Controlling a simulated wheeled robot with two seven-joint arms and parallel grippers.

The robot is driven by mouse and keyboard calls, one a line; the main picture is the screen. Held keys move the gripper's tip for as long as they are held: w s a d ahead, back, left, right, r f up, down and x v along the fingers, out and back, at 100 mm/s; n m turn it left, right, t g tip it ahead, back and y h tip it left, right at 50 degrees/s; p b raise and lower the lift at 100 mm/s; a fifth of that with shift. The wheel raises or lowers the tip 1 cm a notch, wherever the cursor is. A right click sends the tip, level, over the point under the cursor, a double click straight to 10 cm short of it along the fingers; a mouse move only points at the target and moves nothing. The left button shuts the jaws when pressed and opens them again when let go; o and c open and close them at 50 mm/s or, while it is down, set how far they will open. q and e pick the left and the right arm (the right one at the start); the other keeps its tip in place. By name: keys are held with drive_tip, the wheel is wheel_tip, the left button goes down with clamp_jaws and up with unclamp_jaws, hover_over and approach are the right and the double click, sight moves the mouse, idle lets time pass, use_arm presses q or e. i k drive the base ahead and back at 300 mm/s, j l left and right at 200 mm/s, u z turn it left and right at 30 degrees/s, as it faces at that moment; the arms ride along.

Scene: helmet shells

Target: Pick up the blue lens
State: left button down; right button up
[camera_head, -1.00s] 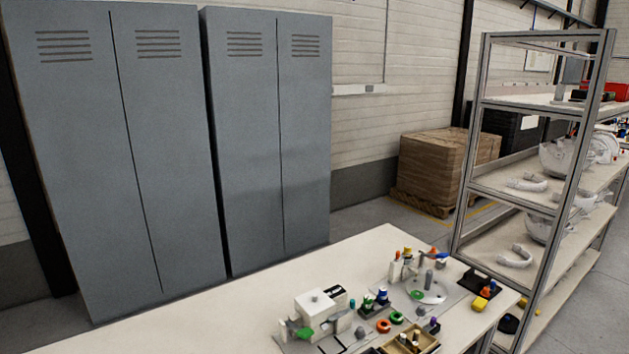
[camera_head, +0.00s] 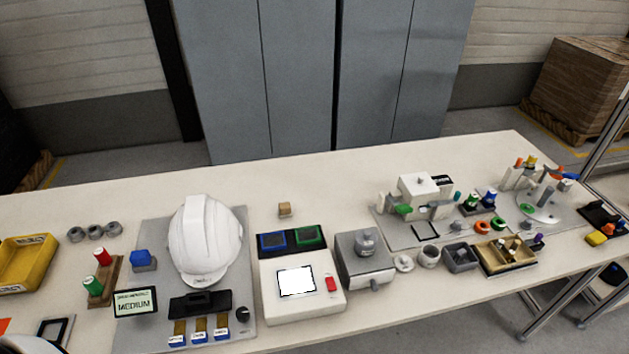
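Several blue items stand on the white table, and I cannot tell for certain which is the blue lens. A flat blue square (camera_head: 272,241) lies in a dark frame beside a green square (camera_head: 309,236), above the white box with a screen. A small blue-topped piece (camera_head: 488,197) stands at the right station. Neither of my grippers shows in this view.
The white table (camera_head: 330,178) has a clear strip along its back. A yellow bin (camera_head: 27,262) stands at the left, a grey box machine (camera_head: 363,262) at the middle, and a parts tray (camera_head: 504,256) at the right. Grey lockers (camera_head: 300,70) stand behind.

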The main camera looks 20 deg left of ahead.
sight(274, 241)
drive_tip(key=i+l+u, duration=0.2)
drive_tip(key=u, duration=0.15)
drive_tip(key=i+l+u, duration=0.1)
drive_tip(key=l+u, duration=0.25)
drive_tip(key=i+l+u, duration=0.1)
drive_tip(key=l+u, duration=0.2)
drive_tip(key=l, duration=0.15)
